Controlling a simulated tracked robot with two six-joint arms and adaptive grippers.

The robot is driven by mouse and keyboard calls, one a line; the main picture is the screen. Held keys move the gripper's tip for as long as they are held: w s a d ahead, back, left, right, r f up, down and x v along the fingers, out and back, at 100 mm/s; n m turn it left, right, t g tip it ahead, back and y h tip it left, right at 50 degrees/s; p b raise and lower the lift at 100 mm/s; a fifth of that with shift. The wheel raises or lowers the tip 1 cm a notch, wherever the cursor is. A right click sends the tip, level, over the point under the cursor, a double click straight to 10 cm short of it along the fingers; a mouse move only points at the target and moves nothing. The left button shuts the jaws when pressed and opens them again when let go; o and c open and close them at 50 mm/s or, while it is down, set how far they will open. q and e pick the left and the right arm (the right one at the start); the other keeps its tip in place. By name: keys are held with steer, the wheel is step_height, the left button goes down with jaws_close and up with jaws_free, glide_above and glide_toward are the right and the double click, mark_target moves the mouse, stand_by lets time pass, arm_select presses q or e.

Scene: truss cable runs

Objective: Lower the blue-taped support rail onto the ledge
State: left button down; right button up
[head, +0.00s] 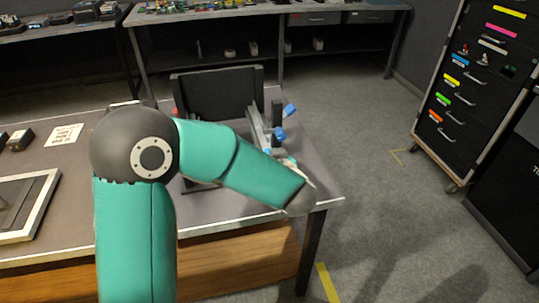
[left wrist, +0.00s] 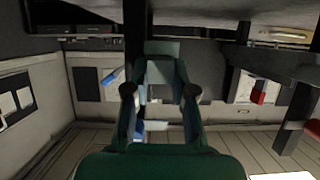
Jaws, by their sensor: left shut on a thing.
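The support rail (head: 258,129) is a grey bar with blue tape (head: 280,134) on it. In the head view it stands beside the right edge of a black panel (head: 215,92) on the table. My left arm reaches over the table, and its wrist hides most of my left gripper. In the left wrist view the left gripper (left wrist: 159,92) is shut on the rail, and a grey piece shows between its fingers. A blue piece (left wrist: 114,77) shows left of the fingers. I cannot clearly make out the ledge or whether the rail touches it. My right gripper is in neither view.
The table (head: 315,188) ends just right of the rail, with open floor beyond. A framed tray (head: 48,207) and a paper note (head: 64,135) lie on the left of the table. A dark drawer cabinet (head: 470,85) stands at the right and a workbench (head: 345,12) at the back.

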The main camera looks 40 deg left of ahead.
arm_select(q)
steer(key=shift+s, duration=0.1)
stand_by(0.8)
steer(key=c, duration=0.9)
jaws_free()
steer(key=shift+f, duration=0.1)
steer(key=shift+d, duration=0.15)
steer(key=shift+v, duration=5.95)
